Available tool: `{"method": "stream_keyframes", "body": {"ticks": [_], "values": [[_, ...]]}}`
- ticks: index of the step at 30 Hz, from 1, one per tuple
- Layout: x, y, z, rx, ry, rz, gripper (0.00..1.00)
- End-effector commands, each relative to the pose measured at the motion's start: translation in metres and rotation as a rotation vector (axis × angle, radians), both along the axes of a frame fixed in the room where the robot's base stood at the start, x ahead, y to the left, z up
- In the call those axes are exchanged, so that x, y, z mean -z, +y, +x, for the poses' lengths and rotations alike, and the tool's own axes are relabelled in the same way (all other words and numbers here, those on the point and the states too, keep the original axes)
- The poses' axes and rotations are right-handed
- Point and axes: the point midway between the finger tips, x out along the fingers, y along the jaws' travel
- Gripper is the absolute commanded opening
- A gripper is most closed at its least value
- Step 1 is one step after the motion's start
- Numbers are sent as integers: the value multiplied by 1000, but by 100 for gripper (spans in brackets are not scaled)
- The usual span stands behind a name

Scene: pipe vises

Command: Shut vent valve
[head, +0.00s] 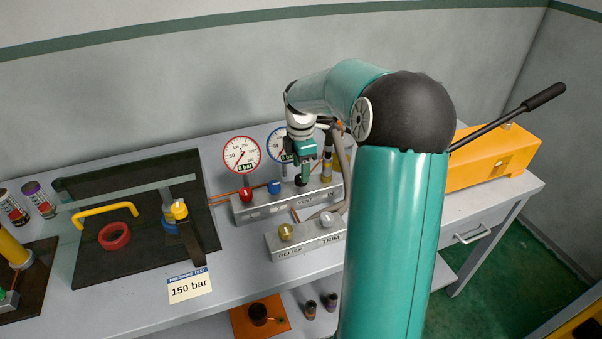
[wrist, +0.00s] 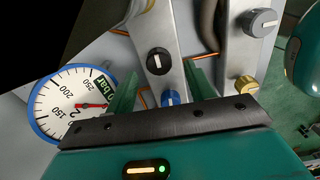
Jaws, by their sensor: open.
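The black knob (head: 301,181) stands on the rear grey valve block (head: 290,206), above a label that seems to read VENT, so I take it as the vent valve. In the wrist view the black knob (wrist: 158,61) shows between and just beyond my gripper's fingertips (wrist: 162,72), with a white mark on its face. My gripper (head: 304,170) points down over the block at this knob. Its green fingers are apart and nothing is gripped. Whether a finger touches the knob I cannot tell.
A blue knob (head: 274,187) and a red knob (head: 245,194) stand left of the black one. A front block carries a brass RELIEF knob (head: 286,231) and a grey TRIM knob (wrist: 260,22). Gauges (head: 242,155) stand behind. A yellow pump (head: 492,155) is at right.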

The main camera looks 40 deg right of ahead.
Motion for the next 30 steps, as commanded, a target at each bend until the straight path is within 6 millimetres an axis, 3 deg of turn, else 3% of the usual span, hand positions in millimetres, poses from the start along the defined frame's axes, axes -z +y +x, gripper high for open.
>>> {"method": "stream_keyframes", "body": {"ticks": [6, 16, 23, 30], "values": [[27, -1, 1, 0, 1, 1, 54], [30, -1, 2, 1, 0, 0, 54], [30, -1, 2, 1, 0, 0, 9], [30, -1, 2, 12, 0, 0, 9]]}}
